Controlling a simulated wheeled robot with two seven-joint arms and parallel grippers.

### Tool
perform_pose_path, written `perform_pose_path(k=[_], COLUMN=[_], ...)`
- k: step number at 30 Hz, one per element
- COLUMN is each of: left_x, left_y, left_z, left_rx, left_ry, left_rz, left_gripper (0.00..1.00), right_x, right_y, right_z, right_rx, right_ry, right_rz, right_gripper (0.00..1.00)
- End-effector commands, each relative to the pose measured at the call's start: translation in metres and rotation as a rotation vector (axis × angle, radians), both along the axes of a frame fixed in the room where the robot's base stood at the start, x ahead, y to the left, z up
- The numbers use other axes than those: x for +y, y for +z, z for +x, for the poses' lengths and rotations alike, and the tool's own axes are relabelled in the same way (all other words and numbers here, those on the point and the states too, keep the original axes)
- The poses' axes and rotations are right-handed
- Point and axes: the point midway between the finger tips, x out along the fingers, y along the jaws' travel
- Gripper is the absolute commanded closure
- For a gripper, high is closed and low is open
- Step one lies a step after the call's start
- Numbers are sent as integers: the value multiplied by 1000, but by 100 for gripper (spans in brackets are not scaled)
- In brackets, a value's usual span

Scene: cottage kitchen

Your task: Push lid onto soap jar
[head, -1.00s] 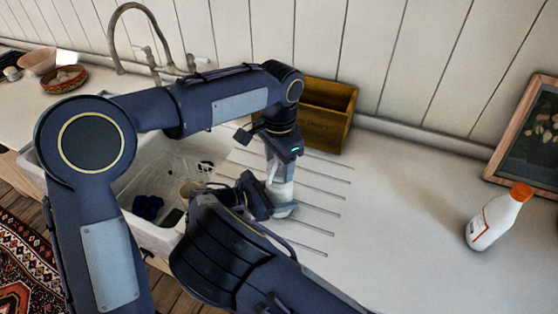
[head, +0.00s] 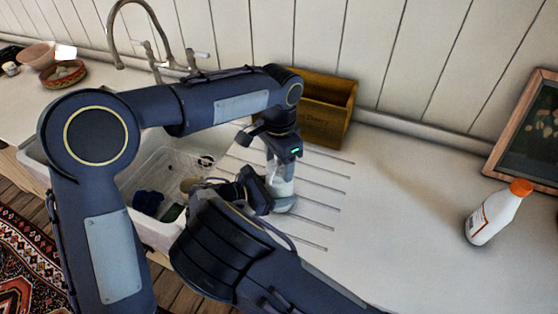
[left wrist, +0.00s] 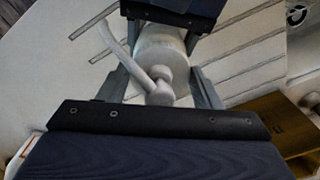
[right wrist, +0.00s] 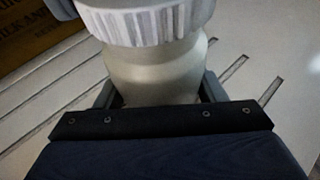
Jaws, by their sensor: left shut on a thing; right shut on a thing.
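The soap jar (right wrist: 153,75) is a pale, rounded container with a narrowed shoulder, standing upright on the white drainboard. My right gripper (head: 277,200) is shut around its body from the side. The lid (left wrist: 160,58) is a white pump top with a curved spout. Its ribbed collar (right wrist: 150,24) shows at the jar's mouth in the right wrist view, with no clear gap below it. I cannot tell how firmly it is seated. My left gripper (head: 281,163) comes from above and is shut on the lid. In the head view the grippers partly hide jar and lid.
A wooden box (head: 325,120) stands close behind the jar. The white sink (head: 150,232) lies left, below the tap (head: 150,50). A white bottle with an orange cap (head: 490,218) and a framed picture (head: 535,130) are at the right. The counter between is clear.

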Motion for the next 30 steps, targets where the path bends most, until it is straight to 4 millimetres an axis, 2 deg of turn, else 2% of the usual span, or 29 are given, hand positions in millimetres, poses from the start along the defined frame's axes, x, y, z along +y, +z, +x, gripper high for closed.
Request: perform_pose_path(k=[17, 18, 22, 23, 30], left_x=[0, 0, 0, 0, 0], left_y=[-12, -12, -12, -12, -11], left_z=[0, 0, 0, 0, 0], left_rx=[1, 1, 1, 1, 1], left_ry=[0, 0, 0, 0, 0], left_rz=[2, 2, 1, 1, 1], left_gripper=[64, 37, 20, 16, 16], right_x=[0, 0, 0, 0, 0], right_y=[0, 1, 1, 1, 1], right_z=[0, 0, 0, 0, 0], right_rx=[-1, -1, -1, -1, -1], right_ry=[1, 1, 1, 1, 1], right_rz=[1, 1, 1, 1, 1], right_gripper=[78, 78, 78, 78, 78])
